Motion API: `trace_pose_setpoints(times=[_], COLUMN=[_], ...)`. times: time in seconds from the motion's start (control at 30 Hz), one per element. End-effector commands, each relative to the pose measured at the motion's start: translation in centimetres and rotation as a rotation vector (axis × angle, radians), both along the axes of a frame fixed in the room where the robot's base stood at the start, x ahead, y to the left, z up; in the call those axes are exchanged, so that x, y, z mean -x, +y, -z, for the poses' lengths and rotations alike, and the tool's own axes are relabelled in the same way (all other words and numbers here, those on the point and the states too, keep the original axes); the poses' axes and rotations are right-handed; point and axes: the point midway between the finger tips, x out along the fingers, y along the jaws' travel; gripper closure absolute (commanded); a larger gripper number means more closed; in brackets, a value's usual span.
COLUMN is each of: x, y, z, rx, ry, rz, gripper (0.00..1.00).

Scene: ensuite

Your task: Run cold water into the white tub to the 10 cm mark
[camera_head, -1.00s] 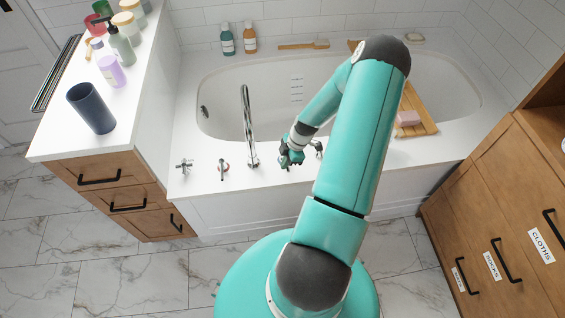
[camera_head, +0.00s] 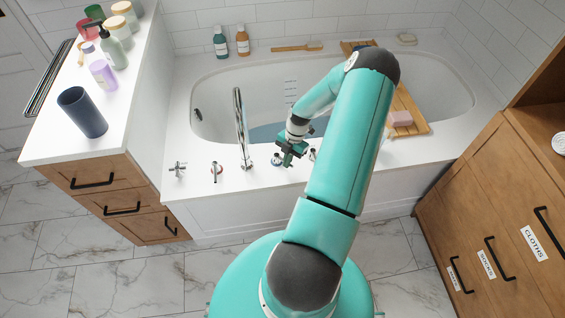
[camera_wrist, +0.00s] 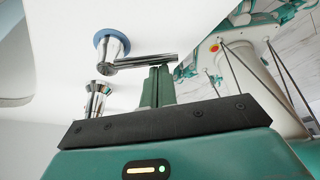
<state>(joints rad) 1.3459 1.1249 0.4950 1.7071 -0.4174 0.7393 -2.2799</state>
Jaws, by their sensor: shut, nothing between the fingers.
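The white tub (camera_head: 215,95) has a depth scale (camera_head: 291,92) on its far inner wall. Bluish water (camera_head: 265,133) lies in its bottom; I cannot read its level against the scale. The chrome spout (camera_head: 241,125) arches on the near rim; I cannot make out a stream. The blue-ringed tap (camera_head: 277,160) is right of the spout. In the wrist view its blue collar (camera_wrist: 112,45) and chrome lever (camera_wrist: 145,62) show. My gripper (camera_head: 291,150) is shut and empty beside this tap. In the wrist view its fingertips (camera_wrist: 160,72) are at the lever's free end, seemingly touching it.
A red-ringed tap (camera_head: 216,172) and a cross handle (camera_head: 178,169) stand left of the spout. A wooden bath tray (camera_head: 410,112) with pink soap (camera_head: 401,118) crosses the tub's right part. Bottles (camera_head: 221,43) and a brush (camera_head: 297,47) sit on the far rim.

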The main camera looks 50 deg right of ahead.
Motion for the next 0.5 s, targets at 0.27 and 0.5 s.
trace_pose_setpoints(times=[0.27, 0.5], x=[0.0, -0.2], y=[-1.4, -2.0], z=[0.0, 0.0], rx=[0.001, 0.0], ry=[0.0, 0.0], rz=[-0.148, -0.148], gripper=[1.0, 1.0])
